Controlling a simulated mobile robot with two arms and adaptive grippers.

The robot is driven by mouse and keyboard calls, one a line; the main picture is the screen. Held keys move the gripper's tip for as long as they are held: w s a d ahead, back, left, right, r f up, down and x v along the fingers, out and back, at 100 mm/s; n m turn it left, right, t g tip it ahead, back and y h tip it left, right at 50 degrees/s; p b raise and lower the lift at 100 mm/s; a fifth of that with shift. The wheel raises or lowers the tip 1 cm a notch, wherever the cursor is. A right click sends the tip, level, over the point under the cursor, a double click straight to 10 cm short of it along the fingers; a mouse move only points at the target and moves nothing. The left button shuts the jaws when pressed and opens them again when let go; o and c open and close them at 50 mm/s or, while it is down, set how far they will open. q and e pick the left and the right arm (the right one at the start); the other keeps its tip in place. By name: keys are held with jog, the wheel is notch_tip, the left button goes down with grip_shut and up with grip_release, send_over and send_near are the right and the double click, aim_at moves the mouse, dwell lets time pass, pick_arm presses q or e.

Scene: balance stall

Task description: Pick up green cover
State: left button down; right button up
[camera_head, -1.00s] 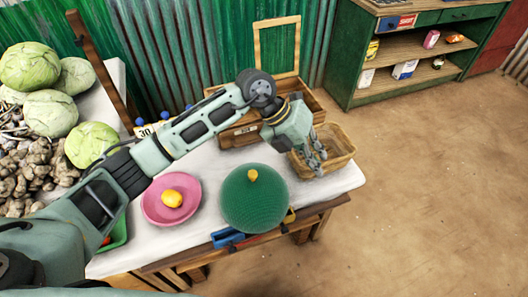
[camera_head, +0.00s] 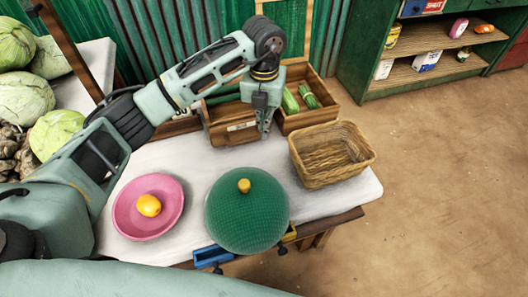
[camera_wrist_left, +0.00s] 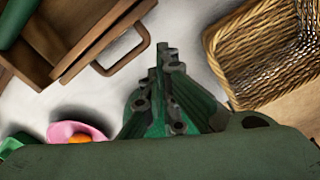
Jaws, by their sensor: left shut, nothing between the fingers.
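The green cover (camera_head: 246,212) is a round mesh dome with a yellow knob (camera_head: 244,186) on top. It sits on the white table near the front edge. My left gripper (camera_head: 265,130) is shut and empty, pointing down behind the cover, in front of the wooden box, apart from the knob. What lies under the cover is hidden. My right gripper is out of view.
A pink plate (camera_head: 126,221) with a yellow fruit (camera_head: 148,205) is left of the cover. A wicker basket (camera_head: 333,178) stands at right. A wooden box (camera_head: 305,121) with green vegetables stands at the back.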

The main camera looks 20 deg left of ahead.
pick_arm(q)
notch_tip(320, 180, down, 10)
jog(key=shift+f+p, duration=0.1)
jog(key=shift+p, duration=0.6)
jog(key=s+p, duration=0.1)
jog(key=s, duration=0.2)
jog(key=shift+s+d+p, duration=0.1)
jog(key=shift+p, duration=0.25)
jog(key=shift+s, duration=0.35)
